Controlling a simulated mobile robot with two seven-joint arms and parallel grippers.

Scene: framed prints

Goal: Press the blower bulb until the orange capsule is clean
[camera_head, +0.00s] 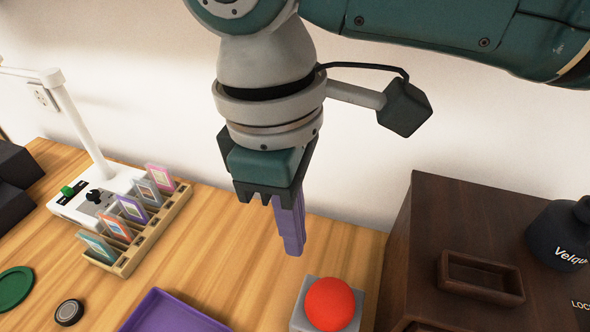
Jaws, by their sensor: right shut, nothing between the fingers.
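A red dome (330,304) sits on a grey square base (299,318) at the bottom of the view, beside the dark cabinet. It is the only thing in view that looks like the blower bulb. My right gripper (293,249) points down with its purple fingers shut and empty. It is above the table, up and a little left of the red dome in the picture, apart from it. I see no orange capsule. My left gripper is not in view.
A dark wooden cabinet (430,240) with a small tray (480,277) and a dark bottle (560,238) stands at right. A wooden rack (150,235) of framed cards, a white lamp base (95,200), a purple tray (170,315), a green disc (14,288) and a round puck (69,312) are at left.

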